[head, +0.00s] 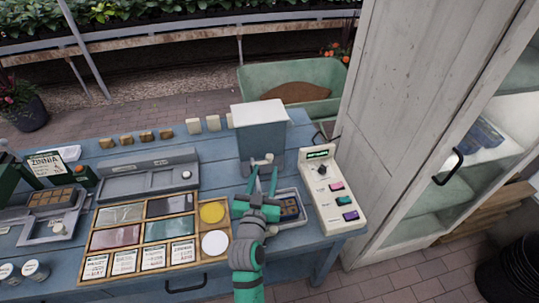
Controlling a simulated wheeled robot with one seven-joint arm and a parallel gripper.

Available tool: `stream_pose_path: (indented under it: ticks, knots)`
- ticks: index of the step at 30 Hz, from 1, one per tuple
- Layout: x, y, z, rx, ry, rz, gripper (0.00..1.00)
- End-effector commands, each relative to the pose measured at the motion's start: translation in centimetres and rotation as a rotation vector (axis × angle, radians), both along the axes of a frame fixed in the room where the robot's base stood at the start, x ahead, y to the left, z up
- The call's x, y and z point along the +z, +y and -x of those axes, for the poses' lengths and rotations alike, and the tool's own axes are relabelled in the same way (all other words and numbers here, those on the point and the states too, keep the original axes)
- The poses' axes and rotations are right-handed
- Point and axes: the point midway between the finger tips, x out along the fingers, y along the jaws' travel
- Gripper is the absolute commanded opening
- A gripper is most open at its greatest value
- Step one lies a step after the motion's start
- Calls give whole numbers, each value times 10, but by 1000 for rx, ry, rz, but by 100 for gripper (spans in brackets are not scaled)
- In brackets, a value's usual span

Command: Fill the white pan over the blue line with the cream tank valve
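A grey tank (259,128) with a cream lid stands at the back right of the blue table. Its small cream valve (268,158) is low on its front. My gripper (264,172) is in front of the tank, with its two green fingers apart and pointing at the valve. The tips are close to the valve; I cannot tell whether they touch it. A whitish pan (300,219) sits below the tank, right of my gripper, with a dark tray of cells (289,208) in it. My gripper hides its left part. No blue line or water level can be made out.
A cream control box (333,196) with coloured buttons stands right of the pan. A wooden tray (157,241) of coloured panels and seed cards lies at the left. A grey stand (148,176) is behind it. A white cabinet (400,110) rises at the right.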

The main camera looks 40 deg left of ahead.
Motion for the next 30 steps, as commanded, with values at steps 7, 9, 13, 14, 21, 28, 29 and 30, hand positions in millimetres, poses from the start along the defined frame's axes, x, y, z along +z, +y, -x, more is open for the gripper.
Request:
stream_pose_path:
  ticks: [7, 9, 13, 14, 21, 28, 29, 30]
  knots:
    - [1, 20, -40, -1, 0, -1, 38]
    - [1, 26, -48, 2, 0, -1, 38]
    - [1, 33, -60, 4, -1, 0, 38]
    - [0, 34, -62, 4, -1, 0, 38]
    - [0, 38, -69, 4, 0, 0, 38]
    - [0, 38, -69, 4, 0, 0, 31]
    - [0, 38, -69, 4, 0, 0, 24]
    - [0, 38, -69, 4, 0, 0, 14]
